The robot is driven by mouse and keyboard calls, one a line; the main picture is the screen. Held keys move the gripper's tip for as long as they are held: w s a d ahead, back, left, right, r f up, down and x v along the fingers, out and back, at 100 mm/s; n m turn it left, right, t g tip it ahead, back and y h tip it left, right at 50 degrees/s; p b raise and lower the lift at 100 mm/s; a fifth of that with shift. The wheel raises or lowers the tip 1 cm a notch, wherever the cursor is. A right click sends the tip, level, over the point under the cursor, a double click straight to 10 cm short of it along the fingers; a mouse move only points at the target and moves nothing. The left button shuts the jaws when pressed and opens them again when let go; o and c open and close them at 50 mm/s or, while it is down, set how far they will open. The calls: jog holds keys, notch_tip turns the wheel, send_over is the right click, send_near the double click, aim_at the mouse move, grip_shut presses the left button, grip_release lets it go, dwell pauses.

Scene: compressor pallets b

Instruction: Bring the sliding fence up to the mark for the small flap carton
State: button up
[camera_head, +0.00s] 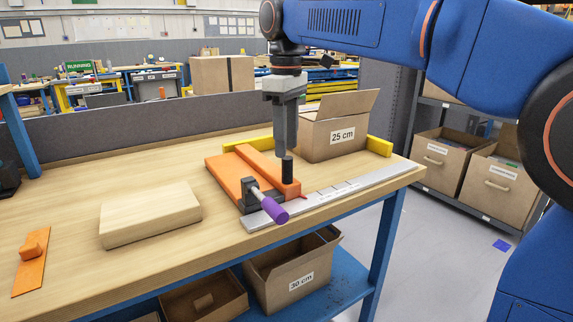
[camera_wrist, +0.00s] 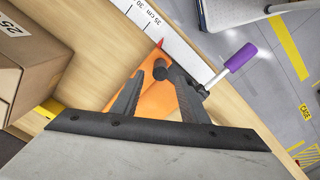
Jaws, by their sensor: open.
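The orange sliding fence (camera_head: 226,177) lies on the wooden bench, with an upright black knob (camera_head: 288,170) on it. Its lever with a purple handle (camera_head: 272,208) sticks out toward the front; the handle also shows in the wrist view (camera_wrist: 241,57). A silvery ruler (camera_head: 345,187) runs along the bench edge. In the wrist view, the fence's red pointer (camera_wrist: 160,43) is at the ruler near the "35 cm" label. An open flap carton marked "25 cm" (camera_head: 333,148) stands behind the fence. My gripper (camera_wrist: 155,75) is open, fingers pointing down, with the knob between or just beyond the fingertips.
A yellow rail (camera_head: 379,147) runs behind the fence and carton. A wooden block (camera_head: 150,215) and an orange piece (camera_head: 31,262) lie on the left. A "30 cm" carton (camera_head: 292,275) sits on the lower shelf. The bench between block and fence is clear.

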aim_at(287, 164)
jog(key=shift+f, duration=3.2)
jog(key=shift+c, duration=0.2)
grip_shut()
